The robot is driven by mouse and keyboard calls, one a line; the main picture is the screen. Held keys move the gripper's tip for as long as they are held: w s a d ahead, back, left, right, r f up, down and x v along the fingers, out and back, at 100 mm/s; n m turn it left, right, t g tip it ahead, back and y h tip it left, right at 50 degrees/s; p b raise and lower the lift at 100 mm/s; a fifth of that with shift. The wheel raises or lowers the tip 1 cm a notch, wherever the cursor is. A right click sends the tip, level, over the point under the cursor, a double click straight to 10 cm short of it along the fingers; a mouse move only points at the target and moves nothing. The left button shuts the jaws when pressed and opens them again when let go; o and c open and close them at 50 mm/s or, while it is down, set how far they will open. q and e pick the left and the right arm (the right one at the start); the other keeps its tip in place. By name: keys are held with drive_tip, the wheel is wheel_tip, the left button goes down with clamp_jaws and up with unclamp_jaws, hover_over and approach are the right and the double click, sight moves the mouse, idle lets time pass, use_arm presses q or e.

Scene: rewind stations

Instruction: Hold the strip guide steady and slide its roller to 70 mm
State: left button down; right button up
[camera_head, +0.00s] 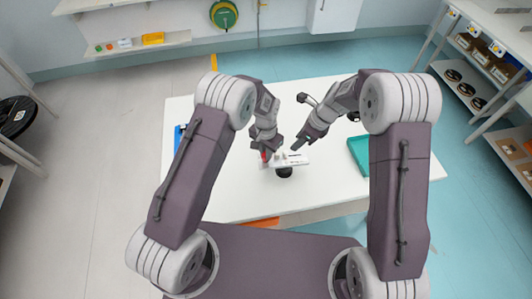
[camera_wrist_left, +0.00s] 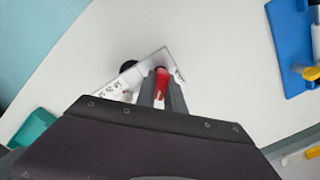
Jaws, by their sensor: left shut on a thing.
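In the left wrist view the strip guide (camera_wrist_left: 125,82) shows as a silvery angled plate with small marks. My left gripper (camera_head: 266,154) is at its left end, shut on a red handle (camera_wrist_left: 162,82). My right gripper (camera_head: 302,142) hangs just behind and above the plate's right part. Its fingers are too small to judge, and no contact can be made out.
A teal tray (camera_head: 358,153) lies at the table's right side, and a blue item (camera_head: 179,138) at the left. A dark device (camera_head: 306,99) stands at the back, partly behind my right arm. The table's front (camera_head: 230,200) is clear.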

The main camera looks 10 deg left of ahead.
sight(287, 152)
drive_tip(key=shift+o, duration=0.5)
idle(0.5)
drive_tip(key=a+f+n, duration=0.1)
drive_tip(key=f+n, duration=0.1)
drive_tip(key=f, duration=0.1)
drive_tip(key=w+a+f+n+g, duration=0.1)
drive_tip(key=f+n, duration=0.1)
drive_tip(key=f, duration=0.1)
drive_tip(key=a+f+n+g, duration=0.1)
drive_tip(key=f+n, duration=0.1)
drive_tip(key=f, duration=0.1)
drive_tip(key=shift+w+a+n, duration=0.1)
drive_tip(key=shift+w+n, duration=0.15)
drive_tip(key=shift+n, duration=0.05)
idle(0.4)
clamp_jaws()
idle(1.2)
